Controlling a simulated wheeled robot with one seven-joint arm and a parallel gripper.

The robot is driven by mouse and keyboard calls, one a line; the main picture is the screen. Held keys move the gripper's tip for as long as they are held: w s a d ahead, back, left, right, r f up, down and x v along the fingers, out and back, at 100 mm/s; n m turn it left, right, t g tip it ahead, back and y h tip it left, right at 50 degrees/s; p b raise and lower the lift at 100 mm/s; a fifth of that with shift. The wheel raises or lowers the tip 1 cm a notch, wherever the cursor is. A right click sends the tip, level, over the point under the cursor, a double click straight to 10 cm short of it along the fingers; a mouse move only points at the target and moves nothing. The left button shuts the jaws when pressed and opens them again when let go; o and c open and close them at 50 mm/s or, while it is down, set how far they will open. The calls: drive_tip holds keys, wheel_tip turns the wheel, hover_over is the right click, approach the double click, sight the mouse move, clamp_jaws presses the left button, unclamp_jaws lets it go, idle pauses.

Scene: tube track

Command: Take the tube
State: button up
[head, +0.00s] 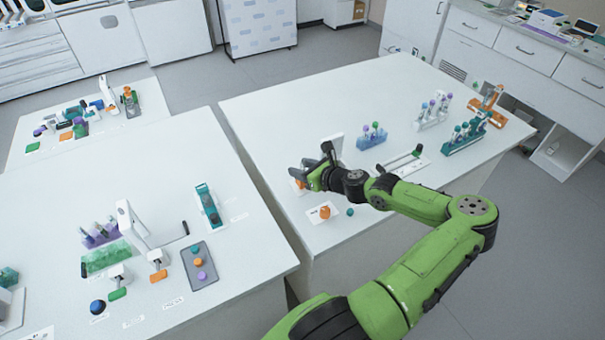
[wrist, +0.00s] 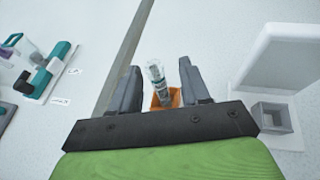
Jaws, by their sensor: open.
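A clear tube (wrist: 157,76) stands in an orange holder (wrist: 174,97) in the wrist view, leaning slightly in the picture. My gripper (wrist: 157,80) is open, with one finger on each side of the tube and gaps on both sides. The tube is not gripped. In the head view my gripper (head: 308,174) is low over the near left part of the right table, by the orange holder (head: 298,184). The tube itself cannot be made out there.
A white device with a square grey socket (wrist: 271,116) stands close on the right in the wrist view. On the right table (head: 262,120) are a blue tube rack (head: 371,140), a teal rack (head: 463,139) and an orange knob (head: 325,212). The table's far left is clear.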

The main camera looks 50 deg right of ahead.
drive_tip(key=shift+s, duration=0.1)
drive_tip(key=c, duration=0.8)
drive_tip(key=shift+r, duration=0.1)
wheel_tip(320, 180, up, 10)
drive_tip(key=shift+p, duration=1.1)
